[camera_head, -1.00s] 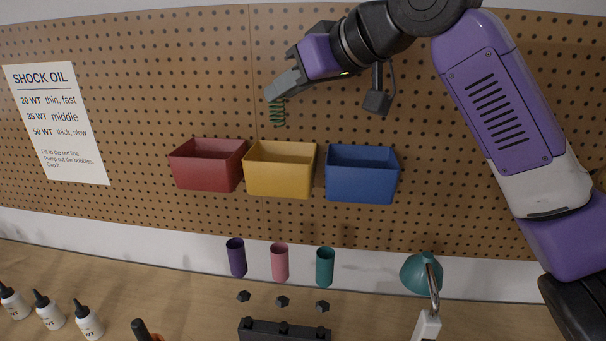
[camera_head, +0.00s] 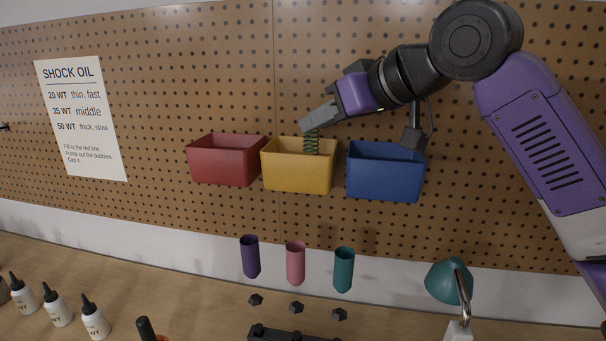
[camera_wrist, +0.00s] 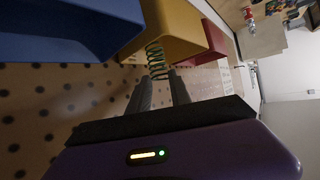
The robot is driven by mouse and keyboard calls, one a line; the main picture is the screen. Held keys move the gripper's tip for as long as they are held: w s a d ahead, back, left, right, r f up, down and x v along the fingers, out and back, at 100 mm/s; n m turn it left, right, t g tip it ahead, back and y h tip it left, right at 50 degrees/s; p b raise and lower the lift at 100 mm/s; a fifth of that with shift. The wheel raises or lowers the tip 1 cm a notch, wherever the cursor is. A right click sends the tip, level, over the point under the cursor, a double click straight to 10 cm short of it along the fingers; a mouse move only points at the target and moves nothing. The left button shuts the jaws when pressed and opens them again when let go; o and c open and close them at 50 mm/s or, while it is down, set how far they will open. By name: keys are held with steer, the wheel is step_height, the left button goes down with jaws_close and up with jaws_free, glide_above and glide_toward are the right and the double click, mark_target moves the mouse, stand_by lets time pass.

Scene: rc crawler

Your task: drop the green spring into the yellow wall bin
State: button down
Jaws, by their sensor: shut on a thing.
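The green spring (camera_head: 311,145) hangs upright from the fingertips of my gripper (camera_head: 305,124). My gripper is shut on its upper end. In the head view the spring's lower part overlaps the opening of the yellow wall bin (camera_head: 297,178), near its right side. In the wrist view the spring (camera_wrist: 155,60) stands out from between the fingers (camera_wrist: 160,92), in front of the yellow bin (camera_wrist: 180,32). I cannot tell exactly how far its lower end is below the rim.
The red bin (camera_head: 222,167) is left of the yellow bin and the blue bin (camera_head: 385,180) is close on its right, below my wrist. All are on the pegboard (camera_head: 180,60). Several cups, bottles and a teal lamp (camera_head: 446,283) are lower down.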

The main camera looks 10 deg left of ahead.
steer(key=shift+r, duration=0.1)
steer(key=c, duration=1.1)
jaws_free()
steer(key=shift+b+v, duration=0.7)
steer(key=shift+v, duration=3.2)
